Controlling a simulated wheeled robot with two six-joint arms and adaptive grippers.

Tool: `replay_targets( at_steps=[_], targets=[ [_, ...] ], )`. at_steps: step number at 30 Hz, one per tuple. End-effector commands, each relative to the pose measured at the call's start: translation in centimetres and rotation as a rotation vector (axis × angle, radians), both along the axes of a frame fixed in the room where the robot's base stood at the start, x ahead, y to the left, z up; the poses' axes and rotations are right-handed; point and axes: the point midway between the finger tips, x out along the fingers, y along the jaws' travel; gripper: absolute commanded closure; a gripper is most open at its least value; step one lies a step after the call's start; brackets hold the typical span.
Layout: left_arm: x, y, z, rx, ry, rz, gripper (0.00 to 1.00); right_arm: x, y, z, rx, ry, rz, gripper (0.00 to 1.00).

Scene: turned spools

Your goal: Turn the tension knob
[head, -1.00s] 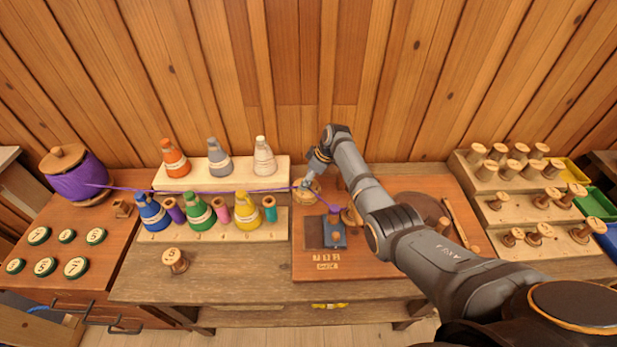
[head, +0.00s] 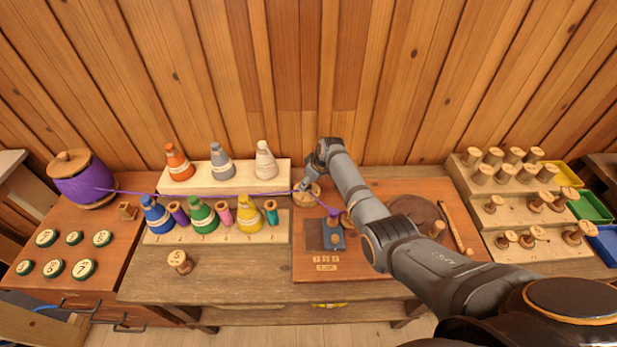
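A round tan wooden disc (head: 308,197), which looks like the tension knob, sits at the upper left of the brown work board (head: 350,271). My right gripper (head: 303,187) points down at the disc, at its upper left edge. It is too small to tell whether the fingers touch it or are open or shut. A purple thread (head: 230,193) runs from a big purple spool (head: 78,183) to the disc and on to a small purple piece (head: 333,213) above a blue-grey block (head: 325,238). My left gripper is not in view.
Thread cones stand on a stepped pale rack (head: 190,232) left of the board. A lone spool (head: 179,262) stands before it. A round brown plate (head: 418,215) lies right of my arm. Stepped shelves of spools (head: 495,218) fill the right.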

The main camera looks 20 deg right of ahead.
Motion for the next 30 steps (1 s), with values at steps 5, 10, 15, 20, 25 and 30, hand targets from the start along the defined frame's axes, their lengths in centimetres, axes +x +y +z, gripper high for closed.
replay_targets(
  at_steps=[5, 10, 15, 20, 25, 30],
  targets=[
    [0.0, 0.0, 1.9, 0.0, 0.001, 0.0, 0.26, 0.0, 0.3, 0.5, 0.0, -0.001, -0.159, 0.88],
    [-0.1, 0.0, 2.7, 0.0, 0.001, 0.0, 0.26, 0.0, 0.3, 0.3, 0.001, -0.001, -0.301, 0.88],
    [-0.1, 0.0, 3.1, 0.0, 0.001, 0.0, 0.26, 0.0, 0.4, 0.2, 0.001, -0.001, -0.419, 0.88],
    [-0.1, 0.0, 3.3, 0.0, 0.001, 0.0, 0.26, 0.0, 0.4, 0.1, 0.001, -0.002, -0.501, 0.88],
    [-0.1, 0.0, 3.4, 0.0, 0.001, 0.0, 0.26, 0.0, 0.5, 0.1, 0.001, -0.002, -0.556, 0.88],
    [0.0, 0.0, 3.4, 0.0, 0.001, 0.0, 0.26, 0.0, 0.5, 0.1, 0.001, -0.003, -0.581, 0.88]
  ],
)
